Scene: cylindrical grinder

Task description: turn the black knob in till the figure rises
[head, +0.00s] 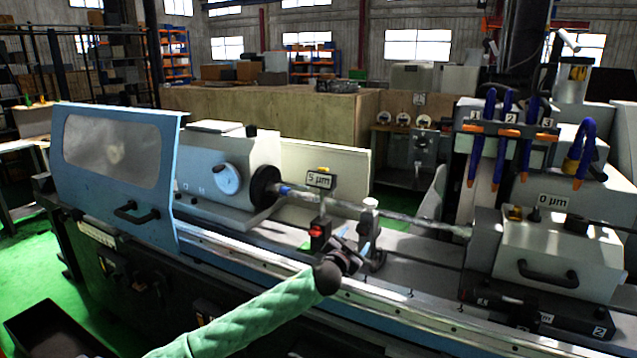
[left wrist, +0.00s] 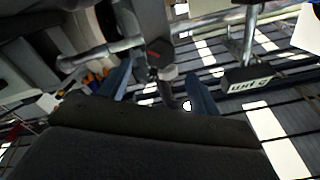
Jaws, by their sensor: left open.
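My left gripper (head: 352,250) is at the front of the grinder's bed, close to the upright metal rest (head: 370,218) that stands by the long workpiece (head: 400,216). In the left wrist view its two blue-grey fingers (left wrist: 160,88) are apart. Between them shows a dark knob-like part (left wrist: 173,98) below a pale collar; I cannot tell whether the fingers touch it. A small sign (head: 320,179) above the workpiece reads 5 µm. Another sign (head: 552,201) on the right-hand unit reads 0 µm. My right gripper is not in view.
A red and black block (head: 320,232) stands just left of the gripper. The blue guard with a window (head: 115,150) covers the left end. Blue hoses (head: 500,140) hang at the right. A black bin (head: 50,332) lies at the lower left.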

